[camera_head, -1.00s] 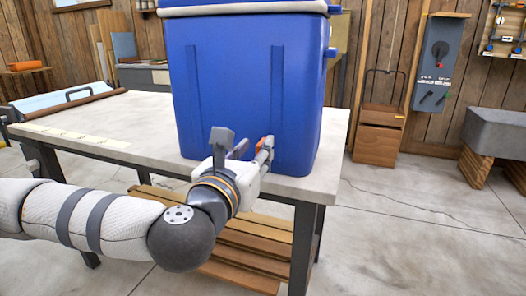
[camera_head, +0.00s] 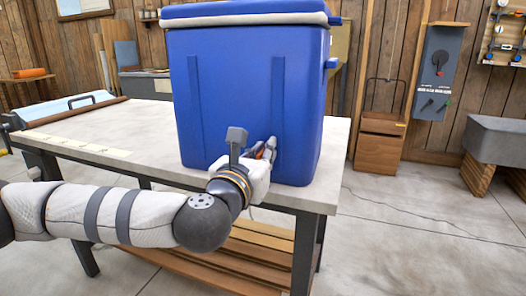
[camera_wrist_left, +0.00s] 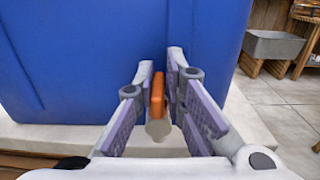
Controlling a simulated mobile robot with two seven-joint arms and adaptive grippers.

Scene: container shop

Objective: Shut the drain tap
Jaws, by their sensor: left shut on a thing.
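The drain tap has an orange lever and a pale grey round body; in the left wrist view the lever (camera_wrist_left: 157,95) stands roughly upright above the tap body (camera_wrist_left: 158,129). It sits low on the front of the blue cooler (camera_head: 232,90). My left gripper (camera_head: 256,150) is at the cooler's lower front; its fingers also show in the left wrist view (camera_wrist_left: 160,78), on either side of the lever, shut on it. In the head view the gripper hides most of the tap. My right gripper is in neither view.
The cooler stands on the right end of a grey-topped table (camera_head: 110,140), close to its front edge. Wooden slats (camera_head: 240,262) lie below. A grey sink (camera_head: 495,138) and a wall-mounted switch box (camera_head: 437,75) are at the right. The floor right of the table is clear.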

